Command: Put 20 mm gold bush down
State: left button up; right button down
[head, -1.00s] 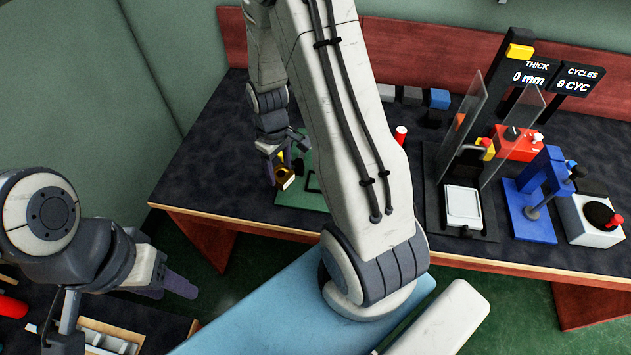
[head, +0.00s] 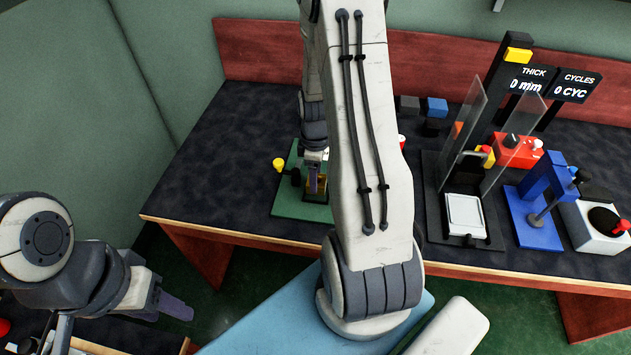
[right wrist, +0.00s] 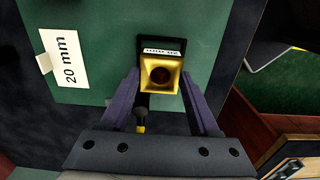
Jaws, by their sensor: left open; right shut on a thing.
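The gold bush (right wrist: 161,76), a square block with a round hole and a small white label on one edge, is held between the two purple fingers of my right gripper (right wrist: 161,90). It is over the green mat (right wrist: 100,25), which has a white "20 mm" tag (right wrist: 66,60). A black outline (right wrist: 178,43) on the mat is partly hidden behind the bush. I cannot tell whether the bush touches the mat. In the head view my right gripper is over the mat (head: 288,207), partly hidden by my arm. My left gripper (head: 178,307) is open, empty, at lower left.
A yellow-knobbed dark item (head: 279,164) stands at the mat's left side. To the right are a clear-shielded press (head: 465,210), a blue stand (head: 535,225) and a white unit with a black disc (head: 600,225). The table left of the mat is clear.

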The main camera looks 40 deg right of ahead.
jog(key=shift+f, duration=1.15)
jog(key=shift+f, duration=0.1)
jog(key=shift+c, duration=0.6)
grip_release()
notch_tip(320, 180, up, 12)
